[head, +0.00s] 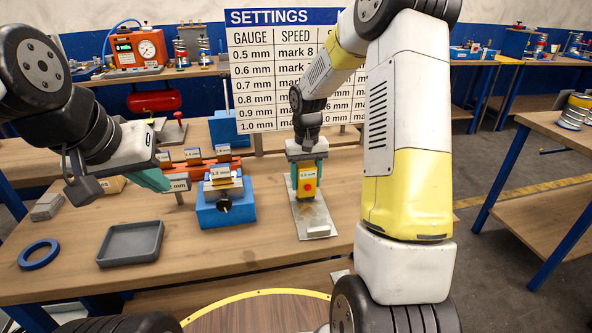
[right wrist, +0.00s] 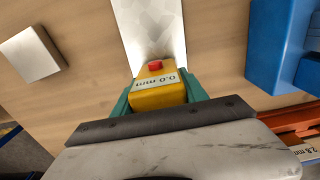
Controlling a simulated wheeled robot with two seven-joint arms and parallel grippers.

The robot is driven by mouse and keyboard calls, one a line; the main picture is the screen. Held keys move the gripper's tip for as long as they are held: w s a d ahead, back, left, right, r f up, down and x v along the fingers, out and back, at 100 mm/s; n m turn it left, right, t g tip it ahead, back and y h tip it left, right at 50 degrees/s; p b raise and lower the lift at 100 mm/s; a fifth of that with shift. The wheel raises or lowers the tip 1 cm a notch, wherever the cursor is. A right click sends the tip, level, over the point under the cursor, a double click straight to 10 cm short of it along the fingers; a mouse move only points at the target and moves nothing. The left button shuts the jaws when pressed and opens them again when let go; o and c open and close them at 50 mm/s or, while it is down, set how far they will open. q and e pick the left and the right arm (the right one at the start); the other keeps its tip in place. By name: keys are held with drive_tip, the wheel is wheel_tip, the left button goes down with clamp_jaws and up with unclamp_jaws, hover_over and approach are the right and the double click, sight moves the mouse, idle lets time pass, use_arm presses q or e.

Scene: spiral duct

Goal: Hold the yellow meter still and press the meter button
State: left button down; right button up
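The yellow meter (head: 307,180) with its red button (head: 307,187) is upright at the metal sheet (head: 313,216) on the bench. My right gripper (head: 306,158) comes down over the meter, its teal fingers on both sides of it. In the right wrist view the meter (right wrist: 158,97) sits snugly between the fingers, its label reads 0.0 mm and its red button (right wrist: 155,65) faces the sheet side. Whether the meter touches the sheet is unclear. My left gripper (head: 153,180) is at the left, near an orange labelled piece, away from the meter; its finger gap is not clear.
A blue fixture (head: 225,203) with a labelled top stands left of the sheet. A grey tray (head: 131,243), a blue ring (head: 39,254) and a grey block (head: 47,207) lie at the left. A settings board (head: 268,70) stands behind. The bench front between tray and sheet is clear.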

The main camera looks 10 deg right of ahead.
clamp_jaws()
idle(1.8)
